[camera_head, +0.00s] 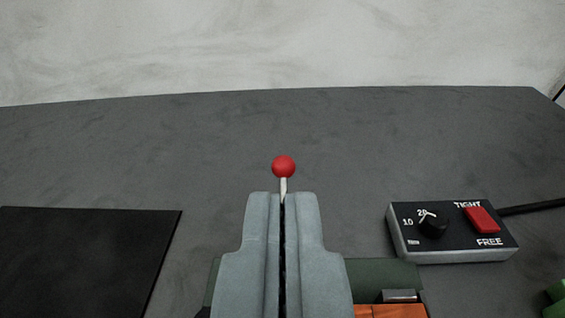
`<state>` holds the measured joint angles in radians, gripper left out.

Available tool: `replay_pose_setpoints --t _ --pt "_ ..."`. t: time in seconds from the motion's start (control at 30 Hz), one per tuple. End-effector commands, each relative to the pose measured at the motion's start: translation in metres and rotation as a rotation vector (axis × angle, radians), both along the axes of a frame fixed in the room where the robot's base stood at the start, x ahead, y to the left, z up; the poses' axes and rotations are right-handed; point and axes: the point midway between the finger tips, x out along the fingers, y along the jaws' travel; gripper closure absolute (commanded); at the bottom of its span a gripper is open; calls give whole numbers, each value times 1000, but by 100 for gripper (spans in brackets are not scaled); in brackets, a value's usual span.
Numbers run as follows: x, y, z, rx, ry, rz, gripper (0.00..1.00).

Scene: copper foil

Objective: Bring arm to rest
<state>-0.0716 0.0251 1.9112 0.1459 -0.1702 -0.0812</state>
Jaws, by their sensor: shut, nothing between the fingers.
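My gripper (283,200) is in the lower middle of the picture. Its two grey fingers are side by side with only a thin dark line between them, and nothing is held. A red ball knob (284,167) on a pale metal stem shows just beyond the fingertips. The lower part of the stem is hidden behind the fingers, and I cannot tell whether they touch it. A dark green machine part (383,274) with an orange piece (392,311) lies partly hidden behind and beside the fingers.
A control box (450,250) with a black dial (433,226) and a red switch (482,220) marked TIGHT and FREE sits at right, its cable running right. A black mat (80,260) lies at left. The grey table (200,130) is clear toward its far edge. Something green (555,300) shows lower right.

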Motion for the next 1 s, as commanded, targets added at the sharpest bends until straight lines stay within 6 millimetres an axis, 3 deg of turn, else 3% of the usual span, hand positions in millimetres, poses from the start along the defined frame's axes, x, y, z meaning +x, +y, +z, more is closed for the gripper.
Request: replay_pose_setpoints --t 0.13,0.27,0.6,1.0 --pt "-18 -3 13 -1 -9 0 100" --pt "-52 -9 34 -4 -21 0 100" --pt "-160 -23 79 -12 -52 -3 100" --pt "-285 -37 104 -27 -91 -12 100"
